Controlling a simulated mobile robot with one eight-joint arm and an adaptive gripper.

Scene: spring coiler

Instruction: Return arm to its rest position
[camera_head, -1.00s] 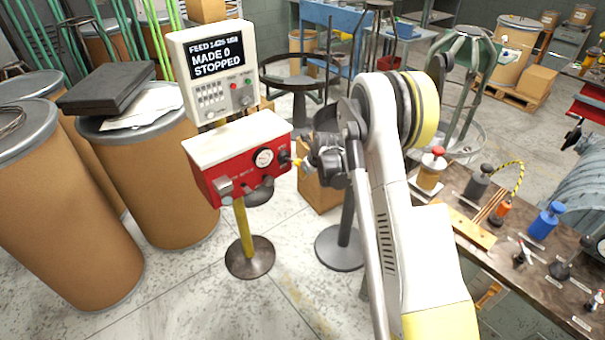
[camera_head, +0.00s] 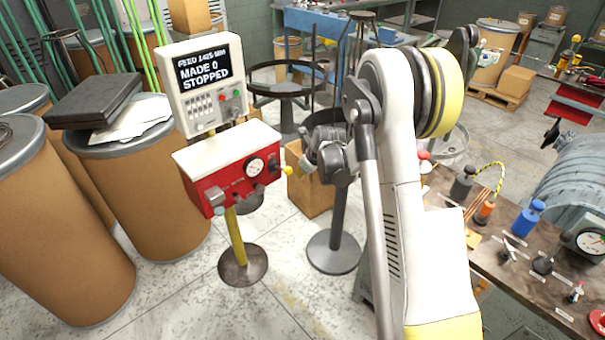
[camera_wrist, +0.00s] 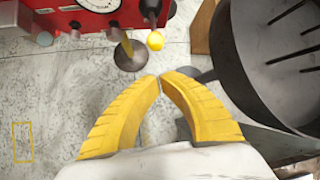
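My arm (camera_head: 405,190) stands white and grey at centre right of the head view. My gripper (camera_wrist: 160,78) shows in the wrist view as two curved yellow fingers with their tips together and nothing visible between them. In the head view its fingers cannot be made out. The wrist end is just right of the red control box (camera_head: 225,172), apart from it. A yellow ball knob (camera_head: 288,171) sticks out on the box's right side. It also shows in the wrist view (camera_wrist: 155,41), beyond the fingertips.
A display panel (camera_head: 203,84) above the box reads "MADE 0 STOPPED". Brown drums (camera_head: 75,220) stand at left. A round dark stand (camera_head: 332,252) is behind my wrist. A workbench (camera_head: 540,290) with tools is at right. Bare floor (camera_head: 190,305) lies in front.

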